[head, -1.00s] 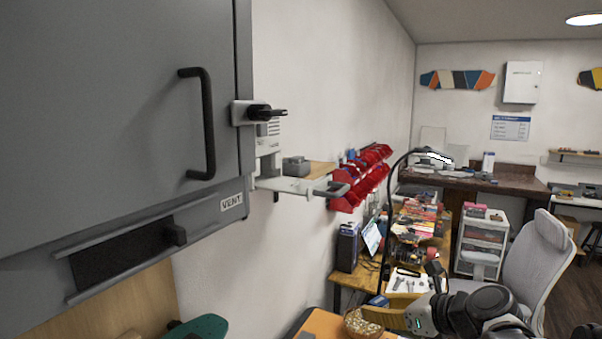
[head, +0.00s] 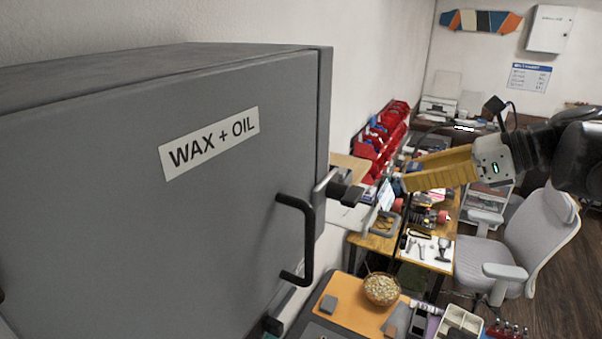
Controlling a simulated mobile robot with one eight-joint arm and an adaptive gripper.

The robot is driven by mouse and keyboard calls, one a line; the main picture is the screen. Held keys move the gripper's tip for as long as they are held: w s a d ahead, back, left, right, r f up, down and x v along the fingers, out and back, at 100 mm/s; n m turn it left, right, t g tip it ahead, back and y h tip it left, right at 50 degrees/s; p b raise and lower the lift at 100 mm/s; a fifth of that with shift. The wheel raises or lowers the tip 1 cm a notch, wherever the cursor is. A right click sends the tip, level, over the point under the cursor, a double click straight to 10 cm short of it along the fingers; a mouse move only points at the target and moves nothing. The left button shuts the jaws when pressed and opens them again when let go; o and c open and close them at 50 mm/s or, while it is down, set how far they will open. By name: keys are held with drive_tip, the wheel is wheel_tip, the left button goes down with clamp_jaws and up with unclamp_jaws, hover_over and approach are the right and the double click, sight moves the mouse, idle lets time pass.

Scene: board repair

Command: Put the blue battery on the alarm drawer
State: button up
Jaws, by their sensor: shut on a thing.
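My gripper (head: 440,171) is at the upper right, its yellow fingers pointing left above the far workbench. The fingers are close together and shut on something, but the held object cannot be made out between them. I cannot pick out the blue battery in this view. The alarm drawer cannot be clearly identified; the wall area beyond the cabinet is mostly covered by the grey cabinet. Only a pale flat piece shows past the cabinet's latch, and I cannot tell what it is.
A bowl (head: 381,289) sits on an orange mat (head: 350,313) below. Red bins (head: 378,140) line the wall. A grey chair (head: 540,240) stands right.

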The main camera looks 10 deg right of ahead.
drive_tip(key=x, duration=0.4)
drive_tip(key=p+x, duration=0.1)
drive_tip(key=x, duration=0.7)
drive_tip(key=shift+w+d+f+p, duration=0.2)
drive_tip(key=shift+d+f+p, duration=0.1)
drive_tip(key=shift+f+p, duration=0.1)
wheel_tip(320, 180, down, 4)
drive_tip(key=shift+w+f+p, duration=0.1)
drive_tip(key=shift+p, duration=0.2)
drive_tip(key=shift+f, duration=0.1)
drive_tip(key=o, duration=1)
drive_tip(key=shift+o, duration=0.2)
